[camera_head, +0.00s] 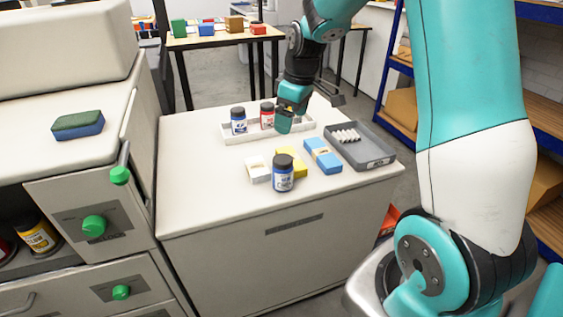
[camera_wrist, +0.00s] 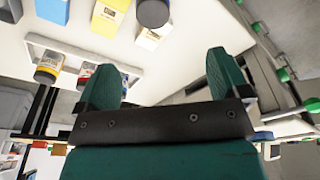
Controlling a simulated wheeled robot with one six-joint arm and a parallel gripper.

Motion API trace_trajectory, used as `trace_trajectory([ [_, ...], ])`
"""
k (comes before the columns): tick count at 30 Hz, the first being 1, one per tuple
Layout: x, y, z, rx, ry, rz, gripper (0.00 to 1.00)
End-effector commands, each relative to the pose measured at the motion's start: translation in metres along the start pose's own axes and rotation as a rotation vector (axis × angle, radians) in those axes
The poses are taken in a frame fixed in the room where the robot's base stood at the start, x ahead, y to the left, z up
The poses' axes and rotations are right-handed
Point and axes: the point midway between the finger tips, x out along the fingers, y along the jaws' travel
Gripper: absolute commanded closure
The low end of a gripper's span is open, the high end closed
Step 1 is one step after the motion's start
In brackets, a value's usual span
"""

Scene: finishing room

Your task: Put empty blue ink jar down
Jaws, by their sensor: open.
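A blue-labelled jar (camera_head: 283,175) with a dark lid stands upright on the white cabinet top, near its front edge. A second blue-labelled jar (camera_head: 238,122) stands at the left end of the shallow white tray (camera_head: 234,139), with a red-labelled jar (camera_head: 267,117) to its right. I cannot tell whether either blue jar is empty. My gripper (camera_head: 286,121) is over the tray's right part, just right of the red jar. In the wrist view my gripper (camera_wrist: 162,78) has its fingers spread, with nothing held between them. A yellow patch shows at the fingers, partly hidden.
White (camera_head: 257,169), yellow (camera_head: 298,169) and blue (camera_head: 323,157) blocks lie around the front jar. A grey tray (camera_head: 378,160) with small white pieces is at the right. The cabinet top's left side is clear. A taller unit with a sponge (camera_head: 78,125) stands left.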

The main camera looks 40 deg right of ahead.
Motion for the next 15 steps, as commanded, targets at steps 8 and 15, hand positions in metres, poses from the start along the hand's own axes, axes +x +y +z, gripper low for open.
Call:
trace_trajectory([
  [8, 0.049, 0.008, 0.002, -0.003, -0.012, 0.0, 0.06],
  [15, 0.101, 0.009, 0.002, -0.002, -0.01, 0.003, 0.06],
])
